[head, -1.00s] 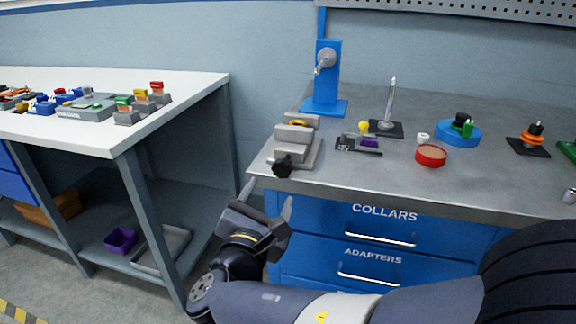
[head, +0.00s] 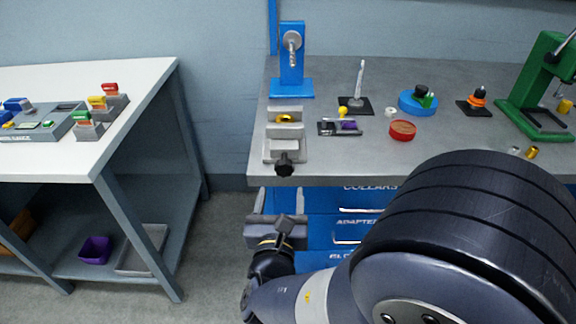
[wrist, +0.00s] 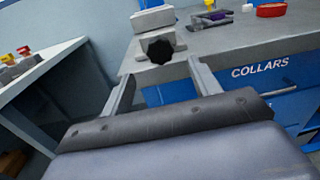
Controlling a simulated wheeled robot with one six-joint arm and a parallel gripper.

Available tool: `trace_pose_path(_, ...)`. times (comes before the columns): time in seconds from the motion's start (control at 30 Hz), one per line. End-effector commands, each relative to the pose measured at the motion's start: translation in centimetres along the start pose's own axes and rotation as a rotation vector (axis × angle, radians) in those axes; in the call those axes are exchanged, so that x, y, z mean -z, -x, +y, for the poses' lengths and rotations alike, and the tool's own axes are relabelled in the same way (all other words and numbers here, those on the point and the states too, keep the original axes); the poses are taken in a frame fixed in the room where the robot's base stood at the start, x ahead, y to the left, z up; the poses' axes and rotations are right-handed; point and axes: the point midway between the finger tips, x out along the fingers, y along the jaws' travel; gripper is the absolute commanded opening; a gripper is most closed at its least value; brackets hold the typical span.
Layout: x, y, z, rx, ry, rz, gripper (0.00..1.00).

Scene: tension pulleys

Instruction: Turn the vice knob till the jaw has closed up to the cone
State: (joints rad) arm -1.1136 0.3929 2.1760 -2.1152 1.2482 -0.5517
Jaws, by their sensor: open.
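The grey vice (head: 285,140) stands at the near left edge of the steel bench. Its black lobed knob (head: 285,167) sticks out at the front edge, and it also shows in the wrist view (wrist: 160,50). A small yellow piece (head: 285,119), apparently the cone, sits between the vice's blocks; how wide the gap is cannot be told. My gripper (wrist: 161,76) is open and empty. In the wrist view its fingers lie on either side of and below the knob, apart from it. In the head view it is in front of the bench, below the knob.
Blue drawers (head: 350,210) lie under the bench edge beside my gripper. A blue stand (head: 291,60) is behind the vice, and a small tray (head: 325,130) is at its right. A white table (head: 130,75) stands left, across a gap.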

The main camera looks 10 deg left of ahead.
Motion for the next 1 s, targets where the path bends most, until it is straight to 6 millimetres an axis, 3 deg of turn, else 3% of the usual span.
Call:
trace_pose_path(0.3, 0.0, -5.8, -0.2, 0.005, -0.001, 0.000, 0.59)
trace_pose_path(0.5, -0.1, -8.1, -0.1, 0.002, -0.002, 0.000, 0.59)
trace_pose_path(0.87, 0.0, -8.7, -0.1, 0.000, -0.002, 0.000, 0.59)
trace_pose_path(1.0, 0.0, -8.7, -0.1, 0.001, -0.002, 0.000, 0.50)
